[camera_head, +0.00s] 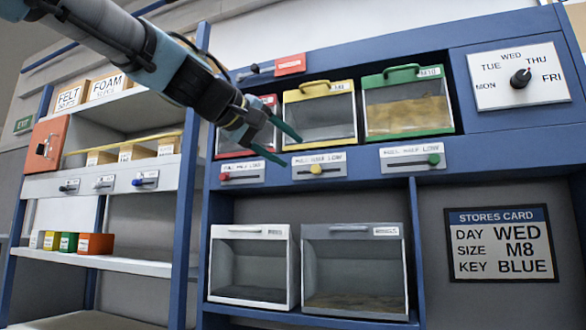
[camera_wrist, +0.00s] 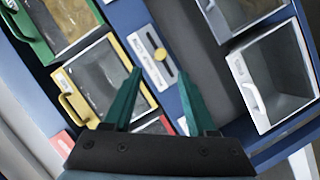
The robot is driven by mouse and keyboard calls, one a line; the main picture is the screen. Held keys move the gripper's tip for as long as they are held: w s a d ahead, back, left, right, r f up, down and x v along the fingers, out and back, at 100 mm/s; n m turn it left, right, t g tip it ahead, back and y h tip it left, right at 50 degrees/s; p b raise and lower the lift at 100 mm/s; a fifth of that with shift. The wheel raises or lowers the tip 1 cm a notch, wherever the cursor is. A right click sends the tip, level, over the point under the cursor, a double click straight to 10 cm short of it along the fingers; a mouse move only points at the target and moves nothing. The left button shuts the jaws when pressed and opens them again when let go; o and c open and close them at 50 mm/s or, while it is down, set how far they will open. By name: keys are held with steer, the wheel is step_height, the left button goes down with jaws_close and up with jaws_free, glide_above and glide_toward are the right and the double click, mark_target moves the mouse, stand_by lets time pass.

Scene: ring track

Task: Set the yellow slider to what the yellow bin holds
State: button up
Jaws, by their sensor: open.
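The yellow bin (camera_head: 304,92) sits on the upper shelf with a clear front. It looks mostly grey inside, and its fill level is hard to tell; it also shows in the wrist view (camera_wrist: 114,42). The yellow slider (camera_head: 316,169) is a round knob on a white plate below it, labelled full, half, low. The knob is near the middle of its slot, and shows in the wrist view (camera_wrist: 160,54) too. My gripper (camera_head: 292,150) is open and empty, in front of and left of the slider plate. In the wrist view its fingertips (camera_wrist: 160,73) point towards the knob.
A green bin (camera_head: 405,75) with tan fill stands to the right, above a green slider (camera_head: 433,159). A red bin, partly hidden by my gripper, is left, above a red slider (camera_head: 224,177). White (camera_head: 249,231) and grey (camera_head: 352,231) bins sit below. A stores card (camera_head: 500,244) hangs right.

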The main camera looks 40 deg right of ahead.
mark_target(315, 168)
steer(key=p+x, duration=0.2)
steer(key=x, duration=0.7)
steer(key=shift+d+f+p, duration=0.15)
steer(key=shift+d+p, duration=0.15)
steer(key=shift+d, duration=0.05)
jaws_close()
stand_by(0.9)
